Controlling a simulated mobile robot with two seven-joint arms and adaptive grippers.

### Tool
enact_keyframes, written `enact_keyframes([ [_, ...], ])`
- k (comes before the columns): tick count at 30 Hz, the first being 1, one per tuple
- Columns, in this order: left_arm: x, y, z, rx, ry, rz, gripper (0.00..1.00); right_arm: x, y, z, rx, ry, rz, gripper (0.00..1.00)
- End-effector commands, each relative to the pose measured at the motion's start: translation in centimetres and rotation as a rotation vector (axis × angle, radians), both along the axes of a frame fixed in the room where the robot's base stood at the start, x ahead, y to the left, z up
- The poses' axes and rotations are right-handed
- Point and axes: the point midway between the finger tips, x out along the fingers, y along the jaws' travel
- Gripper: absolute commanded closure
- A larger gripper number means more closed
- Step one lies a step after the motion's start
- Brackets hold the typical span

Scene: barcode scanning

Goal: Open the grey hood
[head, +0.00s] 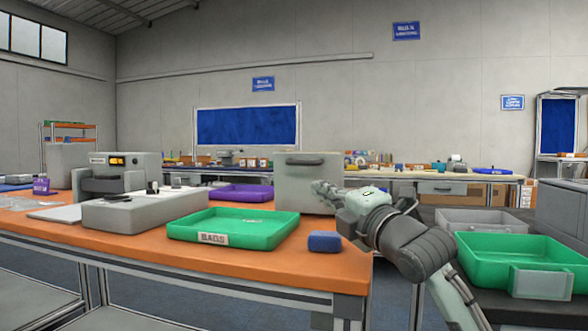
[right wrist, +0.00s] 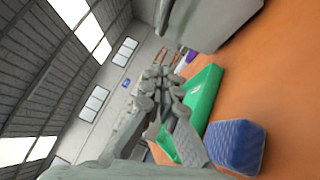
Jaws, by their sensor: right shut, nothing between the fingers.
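The grey hood (head: 300,186) is a grey box with a dark handle (head: 305,161) high on its front, standing at the back right of the orange table. It looks closed. Its grey side also shows at the top of the right wrist view (right wrist: 212,22). My right gripper (head: 322,188) is shut and empty, in front of the hood's lower right part and below the handle. Whether it touches the hood I cannot tell. In the right wrist view, the fingers (right wrist: 158,75) point past the hood. My left gripper is not in view.
A green tray (head: 235,241) marked "BAGS" and a blue block (head: 324,241) lie on the orange table (head: 130,240) in front of the hood. A purple tray (head: 240,193) is left of it. Another green tray (head: 520,250) stands at the right.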

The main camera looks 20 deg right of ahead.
Motion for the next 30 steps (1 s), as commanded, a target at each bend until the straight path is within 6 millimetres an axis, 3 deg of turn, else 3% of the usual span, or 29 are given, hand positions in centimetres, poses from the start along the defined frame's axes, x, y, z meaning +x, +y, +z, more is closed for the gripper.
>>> enact_keyframes([
  [5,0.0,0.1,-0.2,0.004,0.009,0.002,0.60,1.5,0.3,0.4,0.003,-0.001,0.000,1.00],
  [18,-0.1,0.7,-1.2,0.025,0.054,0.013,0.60,10.1,1.9,2.2,0.003,0.002,0.000,1.00],
  [24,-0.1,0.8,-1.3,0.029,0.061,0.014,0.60,12.0,0.2,2.9,0.001,0.000,0.000,1.00],
  [30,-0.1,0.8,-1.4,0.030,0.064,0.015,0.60,12.7,-0.3,3.1,0.000,0.001,0.001,1.00],
])
